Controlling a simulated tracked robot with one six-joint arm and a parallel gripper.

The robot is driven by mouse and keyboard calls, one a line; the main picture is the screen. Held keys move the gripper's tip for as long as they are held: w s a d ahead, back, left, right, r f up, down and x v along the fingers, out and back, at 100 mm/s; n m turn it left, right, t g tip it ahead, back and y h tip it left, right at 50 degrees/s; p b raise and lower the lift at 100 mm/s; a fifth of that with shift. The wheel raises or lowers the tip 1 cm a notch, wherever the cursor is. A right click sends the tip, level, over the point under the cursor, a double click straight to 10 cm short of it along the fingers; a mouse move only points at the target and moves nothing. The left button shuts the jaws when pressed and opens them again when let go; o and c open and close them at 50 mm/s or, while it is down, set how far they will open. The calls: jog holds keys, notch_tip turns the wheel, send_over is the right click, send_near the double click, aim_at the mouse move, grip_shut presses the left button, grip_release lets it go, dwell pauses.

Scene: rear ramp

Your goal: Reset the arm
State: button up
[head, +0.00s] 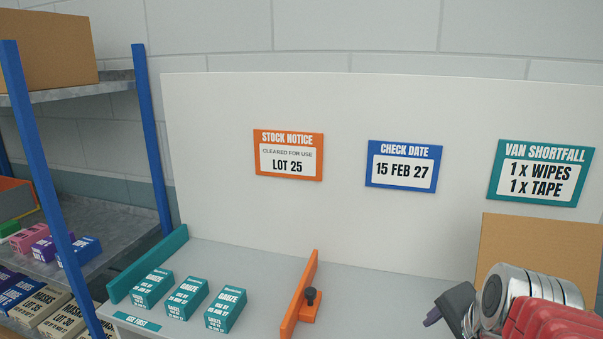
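Part of my arm (535,305) shows at the bottom right, with silver rounded joints and red segments, folded low in front of a brown board. A dark grey end piece with a purplish tip (434,315) points left and looks like my gripper. Its fingers are not clear, so I cannot tell whether it is open or shut. Nothing is seen held in it. The lower part of the arm is cut off by the picture's edge.
Several teal gauze boxes (187,298) stand on the grey bench (380,295), left of an orange divider (299,293) with a black knob. A blue-post shelf (153,140) with boxes stands left. Notices (403,165) hang on the white back panel. The bench between divider and arm is clear.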

jog(key=s+a+f+n+y, duration=0.1)
jog(key=s+a+n, duration=0.6)
jog(key=a+n, duration=0.3)
jog(key=n, duration=0.4)
jog(key=shift+f, duration=0.3)
jog(key=shift+s+d, duration=0.1)
